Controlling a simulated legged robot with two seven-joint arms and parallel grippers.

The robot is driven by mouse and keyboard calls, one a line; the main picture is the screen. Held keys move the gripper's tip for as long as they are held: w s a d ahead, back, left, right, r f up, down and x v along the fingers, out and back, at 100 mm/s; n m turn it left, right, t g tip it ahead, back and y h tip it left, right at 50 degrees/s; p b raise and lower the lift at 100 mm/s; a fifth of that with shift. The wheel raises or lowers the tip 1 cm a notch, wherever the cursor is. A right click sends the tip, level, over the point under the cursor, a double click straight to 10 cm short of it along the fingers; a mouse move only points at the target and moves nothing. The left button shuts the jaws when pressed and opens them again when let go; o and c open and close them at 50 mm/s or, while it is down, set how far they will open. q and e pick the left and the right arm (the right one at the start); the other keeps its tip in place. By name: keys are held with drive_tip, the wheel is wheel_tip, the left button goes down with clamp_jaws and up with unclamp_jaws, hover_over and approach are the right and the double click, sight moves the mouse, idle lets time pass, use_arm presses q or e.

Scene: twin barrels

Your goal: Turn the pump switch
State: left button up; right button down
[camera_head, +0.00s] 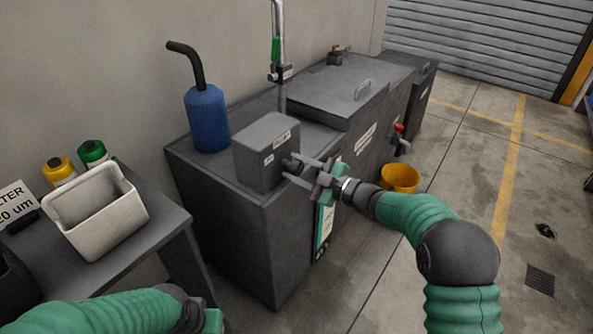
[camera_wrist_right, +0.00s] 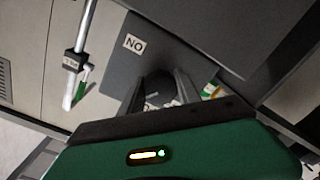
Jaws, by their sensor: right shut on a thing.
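The pump switch (camera_head: 290,165) is a dark knob on the right-hand face of a grey control box (camera_head: 262,152), which stands on the front corner of a dark grey cabinet. My right gripper (camera_head: 296,173) is at this face with its fingers around the knob, shut on it. In the right wrist view the knob (camera_wrist_right: 158,88) shows between the two fingers, partly hidden by them, and the box carries a label that reads "NO" from this angle. My left arm comes in at the bottom left of the head view; its fingers are not seen.
A blue canister (camera_head: 207,118) with a bent black pipe stands left of the box. A side table holds a white bin (camera_head: 97,212) and yellow and green bottles. A yellow bucket (camera_head: 400,178) stands on the floor beyond my right gripper. The floor at right is open.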

drive_tip(key=n+b, duration=0.2)
drive_tip(key=n, duration=0.1)
drive_tip(key=shift+f+n, duration=0.25)
drive_tip(key=shift+n, duration=0.05)
drive_tip(key=shift+n+b, duration=1.2)
drive_tip(key=shift+n, duration=0.7)
drive_tip(key=shift+s, duration=0.1)
drive_tip(key=c, duration=0.9)
unclamp_jaws()
drive_tip(key=shift+o, duration=0.2)
drive_tip(key=shift+r, duration=0.1)
